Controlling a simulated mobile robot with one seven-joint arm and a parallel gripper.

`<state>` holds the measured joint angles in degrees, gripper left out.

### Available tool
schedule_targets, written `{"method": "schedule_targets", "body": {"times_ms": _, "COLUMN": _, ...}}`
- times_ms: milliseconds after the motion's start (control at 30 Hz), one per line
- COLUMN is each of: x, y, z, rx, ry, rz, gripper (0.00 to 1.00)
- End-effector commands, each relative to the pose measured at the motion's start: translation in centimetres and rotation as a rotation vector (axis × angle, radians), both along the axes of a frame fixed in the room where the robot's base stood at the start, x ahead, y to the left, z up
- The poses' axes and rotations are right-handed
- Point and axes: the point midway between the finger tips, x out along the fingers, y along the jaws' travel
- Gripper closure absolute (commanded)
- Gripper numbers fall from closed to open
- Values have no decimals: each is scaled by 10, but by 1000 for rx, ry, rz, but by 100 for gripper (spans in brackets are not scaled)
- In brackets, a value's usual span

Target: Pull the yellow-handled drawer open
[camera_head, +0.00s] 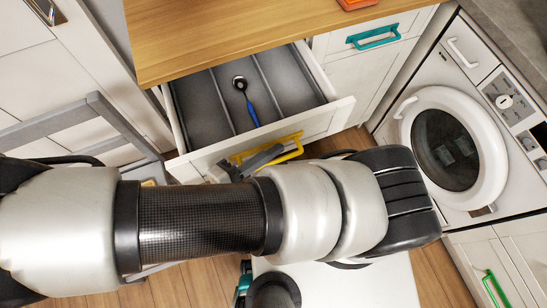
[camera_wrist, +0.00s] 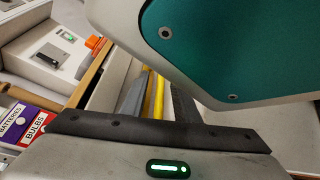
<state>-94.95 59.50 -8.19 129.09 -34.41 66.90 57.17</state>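The yellow-handled drawer (camera_head: 325,116) stands well open below the wooden top. Its yellow handle (camera_head: 294,145) is on the drawer front. My gripper (camera_head: 268,156) is at this handle, with grey fingers partly hidden behind my arm. In the wrist view the yellow handle (camera_wrist: 158,98) runs between the two fingers of my gripper (camera_wrist: 160,95). A pale gap shows between the handle and the right finger, so the fingers look parted around it. A utensil with a blue handle (camera_head: 251,112) lies in the drawer, which has dark dividers.
A teal-handled drawer (camera_head: 374,37) is shut to the right. A white dryer (camera_head: 455,75) stands farther right, above a cabinet with a green handle (camera_head: 494,288). A grey chair (camera_head: 100,105) is at left. Boxes labelled batteries and bulbs (camera_wrist: 32,127) show in the wrist view.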

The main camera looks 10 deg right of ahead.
Motion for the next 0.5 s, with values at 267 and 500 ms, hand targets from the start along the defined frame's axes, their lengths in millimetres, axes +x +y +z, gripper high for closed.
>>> {"method": "schedule_targets", "body": {"times_ms": 267, "x": 0, "y": 0, "z": 0, "rx": -1, "ry": 1, "rz": 0, "gripper": 72}}
{"method": "schedule_targets", "body": {"times_ms": 500, "x": -1, "y": 1, "z": 0, "rx": 0, "ry": 1, "rz": 1, "gripper": 72}}
